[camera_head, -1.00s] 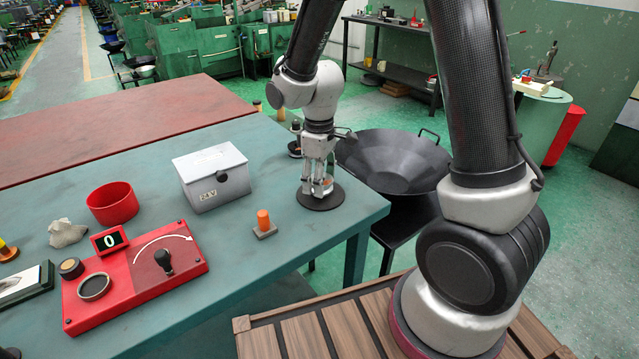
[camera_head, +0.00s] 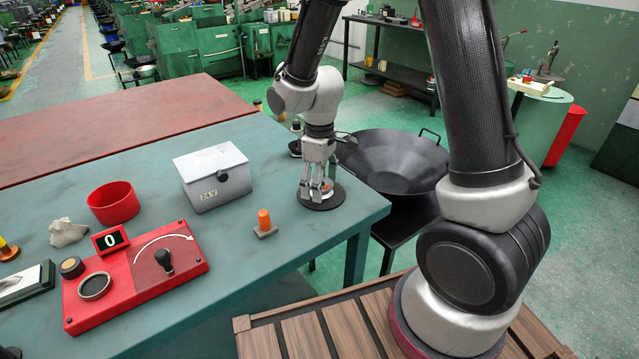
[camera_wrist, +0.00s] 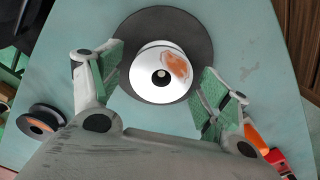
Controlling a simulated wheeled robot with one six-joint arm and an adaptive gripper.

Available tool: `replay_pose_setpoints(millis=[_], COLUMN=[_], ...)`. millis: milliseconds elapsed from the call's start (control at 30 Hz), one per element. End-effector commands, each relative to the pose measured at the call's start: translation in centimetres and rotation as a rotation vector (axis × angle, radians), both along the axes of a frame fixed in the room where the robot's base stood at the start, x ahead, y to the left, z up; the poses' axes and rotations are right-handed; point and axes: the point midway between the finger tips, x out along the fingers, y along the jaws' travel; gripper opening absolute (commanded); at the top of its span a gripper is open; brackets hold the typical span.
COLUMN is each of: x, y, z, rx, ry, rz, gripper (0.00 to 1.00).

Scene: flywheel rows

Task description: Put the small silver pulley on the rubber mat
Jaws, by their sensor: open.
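The silver pulley (camera_wrist: 150,84) lies on the round black rubber mat (camera_wrist: 201,33) in the wrist view, with an orange-brown patch on its upper face. The mat also shows at the table's right end in the head view (camera_head: 334,200). My gripper (camera_head: 317,194) points down over the mat, and its fingers hide most of the pulley there. In the wrist view my gripper (camera_wrist: 156,88) is open, with one green-padded finger on each side of the pulley and gaps between pads and pulley.
A dark spool-like piece with an orange centre (camera_wrist: 40,122) stands beside the mat. An orange-topped peg (camera_head: 264,222), grey box (camera_head: 215,178), red ring (camera_head: 113,203) and red panel (camera_head: 133,283) are left of it. A black wok (camera_head: 393,160) is beyond the table edge.

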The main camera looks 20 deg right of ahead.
Motion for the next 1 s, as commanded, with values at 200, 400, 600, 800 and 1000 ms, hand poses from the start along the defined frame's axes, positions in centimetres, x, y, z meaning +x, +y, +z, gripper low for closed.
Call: replay_pose_setpoints(millis=[200, 400, 600, 800, 1000], x=[0.2, 0.1, 0.1, 0.0, -2.2], y=[0.1, 0.1, 0.0, -0.1, -3.3], z=[3.9, 8.4, 11.2, 12.0, 15.5], rx=[0.003, 0.002, 0.002, 0.001, 0.024], ry=[-0.008, -0.006, -0.003, -0.002, -0.061], rz=[0.000, 0.000, 0.000, -0.002, -0.131], gripper=[0.77, 0.77, 0.77, 0.77, 0.77])
